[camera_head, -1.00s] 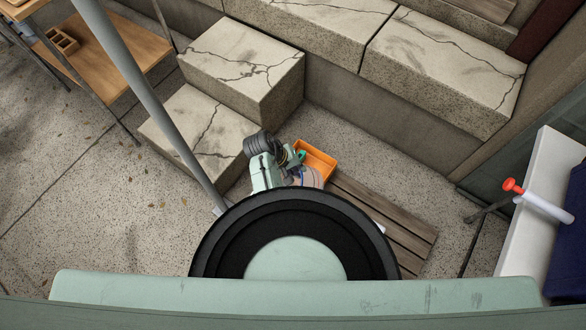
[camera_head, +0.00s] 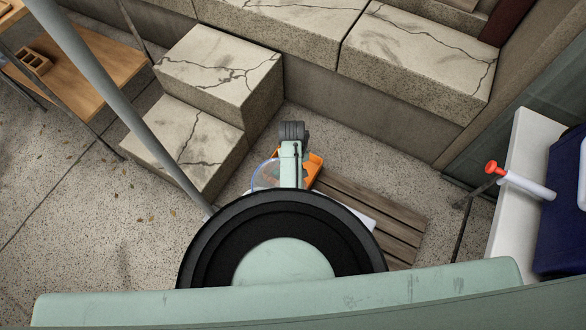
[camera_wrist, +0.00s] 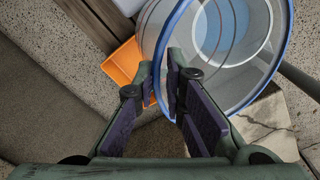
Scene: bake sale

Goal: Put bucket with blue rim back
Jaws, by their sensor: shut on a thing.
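The bucket with the blue rim (camera_wrist: 163,52) fills the upper right of the wrist view. It is see-through, and I look into its open mouth. My gripper (camera_wrist: 175,85) is shut on the near left part of its rim, with one finger on each side of the wall. In the head view, a curved piece of the bucket's blue rim (camera_head: 256,172) shows left of my arm. Most of the bucket is hidden there behind my arm and body. My gripper is also hidden in that view.
An orange tray (camera_wrist: 124,62) is beside the bucket; it also shows in the head view (camera_head: 314,167). A slatted wooden board (camera_head: 370,208) lies on the ground to the right. Cracked stone blocks (camera_head: 215,65) stand behind. A white table (camera_head: 520,220) is at right, a wooden shelf (camera_head: 85,82) at left.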

